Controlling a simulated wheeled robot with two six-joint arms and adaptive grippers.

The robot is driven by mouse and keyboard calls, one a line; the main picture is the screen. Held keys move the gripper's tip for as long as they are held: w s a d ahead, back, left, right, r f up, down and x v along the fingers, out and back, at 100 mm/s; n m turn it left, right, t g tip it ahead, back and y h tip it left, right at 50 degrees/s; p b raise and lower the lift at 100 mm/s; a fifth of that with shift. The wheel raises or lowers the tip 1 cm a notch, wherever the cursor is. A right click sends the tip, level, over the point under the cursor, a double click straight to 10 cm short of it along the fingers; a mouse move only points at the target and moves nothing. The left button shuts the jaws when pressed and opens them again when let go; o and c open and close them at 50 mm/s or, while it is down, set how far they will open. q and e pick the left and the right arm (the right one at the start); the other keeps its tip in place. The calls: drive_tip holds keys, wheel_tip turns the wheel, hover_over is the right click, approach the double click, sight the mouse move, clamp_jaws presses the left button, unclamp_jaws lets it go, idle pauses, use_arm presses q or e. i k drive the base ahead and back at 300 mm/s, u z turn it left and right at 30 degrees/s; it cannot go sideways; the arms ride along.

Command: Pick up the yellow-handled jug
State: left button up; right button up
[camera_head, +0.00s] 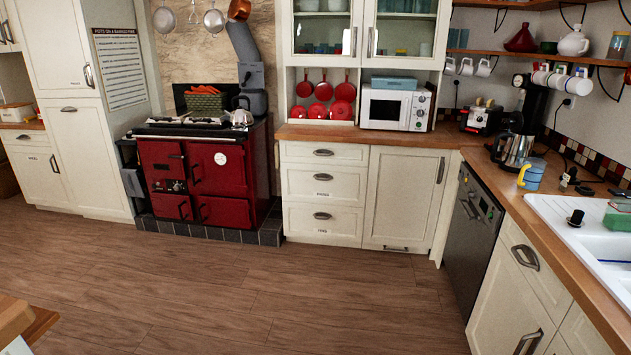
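The yellow-handled jug (533,175) is a small light-blue vessel with a yellow handle on its left side. It stands upright on the wooden counter at the right, near the front edge and left of the white sink. A steel kettle is just behind it to the left. Neither of my grippers shows in the head view.
The steel kettle (516,151), a toaster (483,119) and dark cables crowd the counter around the jug. The white sink (570,228) lies to its right. A grey dishwasher (472,240) and cream cabinets stand below. The wooden floor (270,295) is clear.

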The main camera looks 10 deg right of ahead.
sight(531, 175)
drive_tip(key=z, duration=0.15)
drive_tip(key=i, duration=1.35)
drive_tip(key=z, duration=0.8)
drive_tip(key=i, duration=0.85)
drive_tip(key=z, duration=1.55)
drive_tip(key=i, duration=0.8)
drive_tip(key=z, duration=0.55)
